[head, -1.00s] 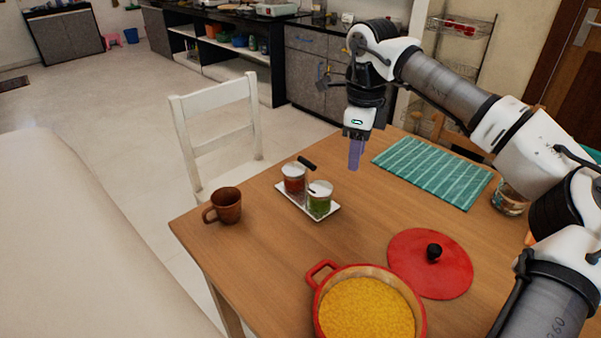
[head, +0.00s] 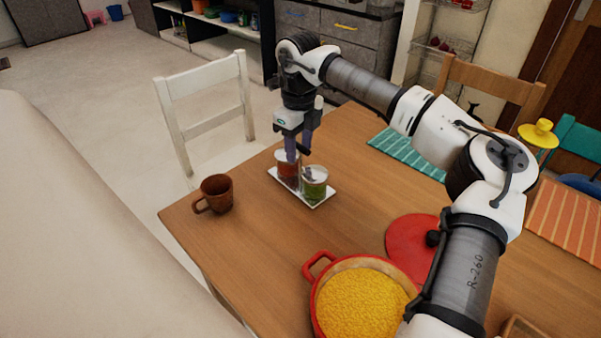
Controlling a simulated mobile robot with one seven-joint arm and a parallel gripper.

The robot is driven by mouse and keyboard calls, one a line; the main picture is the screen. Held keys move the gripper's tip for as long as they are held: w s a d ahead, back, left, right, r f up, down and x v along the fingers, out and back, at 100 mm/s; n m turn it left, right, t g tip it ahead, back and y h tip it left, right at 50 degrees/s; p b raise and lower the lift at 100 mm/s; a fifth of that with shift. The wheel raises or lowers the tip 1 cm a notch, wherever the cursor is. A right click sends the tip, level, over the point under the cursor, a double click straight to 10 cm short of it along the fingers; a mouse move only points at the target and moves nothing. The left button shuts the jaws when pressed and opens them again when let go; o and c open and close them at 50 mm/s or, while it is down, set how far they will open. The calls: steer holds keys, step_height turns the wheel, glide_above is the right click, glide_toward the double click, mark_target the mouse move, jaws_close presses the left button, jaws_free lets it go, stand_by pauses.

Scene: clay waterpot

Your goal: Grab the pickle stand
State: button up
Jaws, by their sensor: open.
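The pickle stand is a small white tray (head: 322,202) on the wooden table, left of the table's middle. It holds a glass jar of red pickle (head: 287,171) and a glass jar of green pickle (head: 314,186). A black handle seen on the stand earlier is now hidden behind my gripper. My gripper (head: 298,158) is open and points down right over the stand, its fingers at the height of the jar tops. One finger overlaps the red jar in the picture. I cannot tell whether the fingers touch anything.
A brown mug (head: 216,193) stands left of the stand. A red pot (head: 313,285) of yellow food and a red lid (head: 408,242) are in front. A teal striped mat (head: 421,163) lies to the right. A white chair (head: 205,127) stands behind.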

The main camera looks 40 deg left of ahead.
mark_target(301, 162)
step_height(301, 162, down, 5)
steer(key=shift+w+d+f+p, duration=0.1)
steer(key=shift+d+p, duration=0.05)
steer(key=shift+p, duration=0.15)
jaws_close()
stand_by(0.3)
